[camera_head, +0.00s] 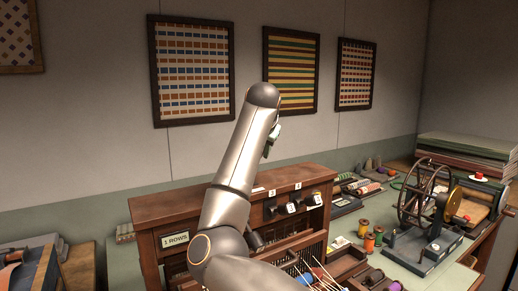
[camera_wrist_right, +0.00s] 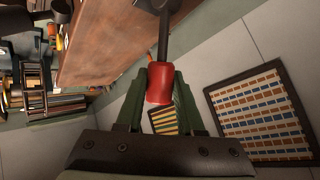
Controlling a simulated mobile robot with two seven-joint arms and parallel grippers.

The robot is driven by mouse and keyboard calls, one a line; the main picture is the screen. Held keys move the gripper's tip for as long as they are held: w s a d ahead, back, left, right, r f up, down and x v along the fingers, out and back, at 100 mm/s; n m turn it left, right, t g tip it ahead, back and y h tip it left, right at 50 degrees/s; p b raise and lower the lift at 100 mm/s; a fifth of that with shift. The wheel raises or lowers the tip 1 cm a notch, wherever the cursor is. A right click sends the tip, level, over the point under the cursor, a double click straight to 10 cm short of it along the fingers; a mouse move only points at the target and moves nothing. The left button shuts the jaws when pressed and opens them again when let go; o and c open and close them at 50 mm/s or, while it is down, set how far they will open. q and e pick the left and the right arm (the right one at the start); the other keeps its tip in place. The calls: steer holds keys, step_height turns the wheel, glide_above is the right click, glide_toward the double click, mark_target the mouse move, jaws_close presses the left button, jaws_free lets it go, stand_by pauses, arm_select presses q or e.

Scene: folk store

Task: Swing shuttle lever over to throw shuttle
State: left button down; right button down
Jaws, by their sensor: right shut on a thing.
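The shuttle lever shows in the right wrist view as a dark rod (camera_wrist_right: 163,38) ending in a red grip (camera_wrist_right: 160,84). My right gripper (camera_wrist_right: 160,98) has its green fingers on both sides of the red grip and is shut on it. In the head view my right arm stands up in front of the wooden loom (camera_head: 160,209) and hides the lever and most of the gripper. Only a small green part shows beside the arm. The shuttle cannot be made out. My left gripper is in neither view.
Numbered dark levers (camera_head: 291,207) sit on the loom's front, right of my arm. A spoked winding wheel (camera_head: 424,194) stands on the bench at right, near thread spools (camera_head: 369,241). Framed textiles (camera_head: 193,71) hang on the wall behind.

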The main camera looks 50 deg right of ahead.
steer(key=c, duration=0.5)
jaws_free()
steer(key=b+v, duration=0.2)
steer(key=v, duration=1)
steer(key=shift+s+r, duration=0.15)
steer(key=shift+s, duration=0.1)
